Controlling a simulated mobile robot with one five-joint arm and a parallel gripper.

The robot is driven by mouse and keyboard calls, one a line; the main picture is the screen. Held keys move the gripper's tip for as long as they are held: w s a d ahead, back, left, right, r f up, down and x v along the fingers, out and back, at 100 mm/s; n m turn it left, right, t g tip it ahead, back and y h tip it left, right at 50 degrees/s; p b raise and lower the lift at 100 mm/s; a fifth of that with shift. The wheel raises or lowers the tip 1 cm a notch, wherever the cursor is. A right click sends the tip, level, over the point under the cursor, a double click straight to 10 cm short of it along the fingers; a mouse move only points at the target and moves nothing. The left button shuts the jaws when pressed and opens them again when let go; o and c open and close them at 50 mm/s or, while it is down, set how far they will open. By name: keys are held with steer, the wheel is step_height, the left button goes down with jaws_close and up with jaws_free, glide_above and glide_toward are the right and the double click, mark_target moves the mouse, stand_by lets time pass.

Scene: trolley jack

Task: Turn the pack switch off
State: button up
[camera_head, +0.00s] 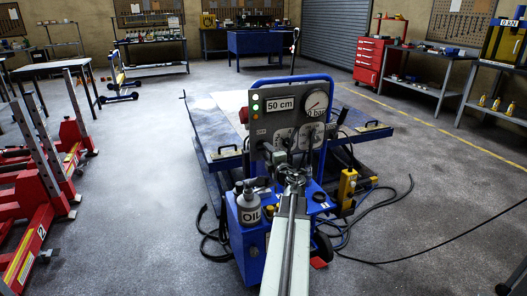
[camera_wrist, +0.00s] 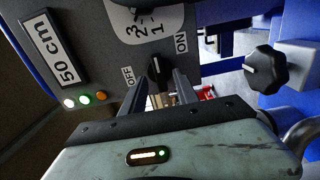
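The switch (camera_wrist: 156,70) is a black knob on the grey panel (camera_wrist: 100,45), between an OFF label (camera_wrist: 129,77) and an ON label (camera_wrist: 181,43) in the wrist view. A small white mark shows on it; which label it points to is hard to tell. My gripper (camera_wrist: 160,82) is open, with one finger on each side of the knob's lower end; I cannot tell whether they touch it. In the head view my gripper (camera_head: 292,178) is in front of the panel (camera_head: 262,124), whose lower part is partly hidden.
Another black knob (camera_wrist: 265,70) is at the right of the wrist view. The panel has a 50 cm display (camera_head: 280,104), lit lamps and a gauge (camera_head: 317,103). An oil bottle (camera_head: 248,207) stands on the blue cart. A yellow pendant (camera_head: 347,186) and loose cables are at its right.

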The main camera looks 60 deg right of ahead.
steer(key=x, duration=0.2)
steer(key=shift+w+d, duration=0.2)
steer(key=shift+w, duration=0.1)
jaws_close()
steer(key=shift+a, duration=0.15)
